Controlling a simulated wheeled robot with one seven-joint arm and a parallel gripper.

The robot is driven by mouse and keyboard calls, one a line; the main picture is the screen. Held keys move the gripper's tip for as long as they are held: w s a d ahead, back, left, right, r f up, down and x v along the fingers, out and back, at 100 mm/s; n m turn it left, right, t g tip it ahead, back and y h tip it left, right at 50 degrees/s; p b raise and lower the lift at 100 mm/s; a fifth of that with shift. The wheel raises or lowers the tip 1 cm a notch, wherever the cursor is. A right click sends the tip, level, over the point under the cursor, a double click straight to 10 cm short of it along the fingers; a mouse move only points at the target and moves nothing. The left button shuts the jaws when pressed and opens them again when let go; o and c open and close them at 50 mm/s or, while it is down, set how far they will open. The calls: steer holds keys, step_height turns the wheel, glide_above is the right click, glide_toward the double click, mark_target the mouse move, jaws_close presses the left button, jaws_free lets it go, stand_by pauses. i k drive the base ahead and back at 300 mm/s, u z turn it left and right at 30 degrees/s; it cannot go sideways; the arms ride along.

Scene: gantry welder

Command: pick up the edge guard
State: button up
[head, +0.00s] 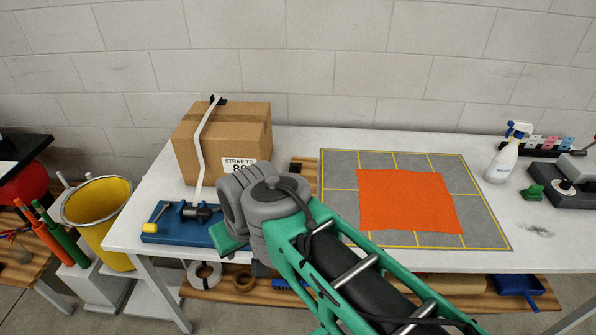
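No part is plainly marked as the edge guard. A small black piece (218,100) sits at the top back edge of the cardboard box (222,124), by the white strap (200,140); it may be an edge guard. A small green piece (535,192) lies on the right of the table, and I cannot tell what it is. My arm reaches in from the lower right, its grey wrist in front of the box's lower right. A teal part (228,238) shows beyond the wrist and may belong to my gripper. The fingers are hidden.
The strap runs down to a blue tensioner base (175,233). An orange cloth (395,200) lies on a grey mat (490,225) with yellow lines. A spray bottle (504,160) and a dark device (565,182) stand right. A yellow bucket (107,215) is left of the table.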

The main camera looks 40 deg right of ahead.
mark_target(296, 168)
steer(key=k, duration=0.2)
steer(key=u, duration=1.2)
steer(key=i, duration=0.95)
steer(key=z, duration=2.05)
steer(key=i, duration=0.5)
steer(key=u, duration=0.05)
